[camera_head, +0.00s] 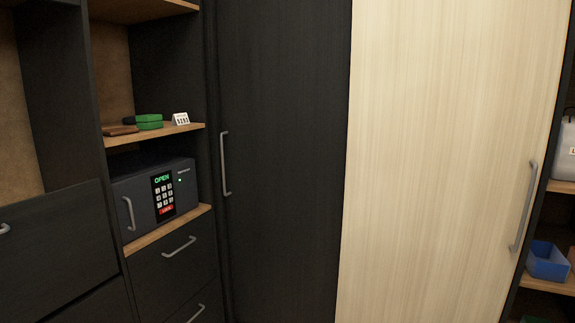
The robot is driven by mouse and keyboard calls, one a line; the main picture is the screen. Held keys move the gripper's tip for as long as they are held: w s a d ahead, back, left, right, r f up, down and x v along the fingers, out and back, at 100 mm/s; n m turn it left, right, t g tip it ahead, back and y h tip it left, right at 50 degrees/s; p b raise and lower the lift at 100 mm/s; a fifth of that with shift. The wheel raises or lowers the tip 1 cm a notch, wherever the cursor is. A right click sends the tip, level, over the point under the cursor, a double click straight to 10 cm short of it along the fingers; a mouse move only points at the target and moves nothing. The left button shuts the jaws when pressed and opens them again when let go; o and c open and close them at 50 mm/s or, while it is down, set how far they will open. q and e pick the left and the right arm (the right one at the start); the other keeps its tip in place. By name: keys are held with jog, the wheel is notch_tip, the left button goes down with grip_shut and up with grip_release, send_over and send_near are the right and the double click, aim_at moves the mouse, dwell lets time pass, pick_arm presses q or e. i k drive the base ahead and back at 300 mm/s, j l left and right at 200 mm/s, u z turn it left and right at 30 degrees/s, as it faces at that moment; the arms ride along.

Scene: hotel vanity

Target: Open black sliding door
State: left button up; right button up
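The black sliding door (285,160) stands in the middle of the head view, a tall dark wood panel. Its grey vertical bar handle (225,164) is near its left edge. The door's left edge meets the shelf unit, with no clear gap showing. To its right is a pale wood door (445,160) with a grey vertical handle (524,207) near its right edge. Neither of my grippers is in view.
Drawers (175,262) are below. A blue box (547,262) and a pale bag (564,150) sit on right shelves.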

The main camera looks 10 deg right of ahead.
aim_at(285, 66)
jog(key=i+j+u, duration=0.1)
jog(key=i+j, duration=0.15)
jog(key=i, duration=0.15)
jog(key=i+j+u, duration=0.1)
jog(key=i+j, duration=0.15)
jog(key=i, duration=0.15)
jog(key=i+j, duration=0.2)
jog(key=i, duration=0.2)
jog(key=u, duration=0.05)
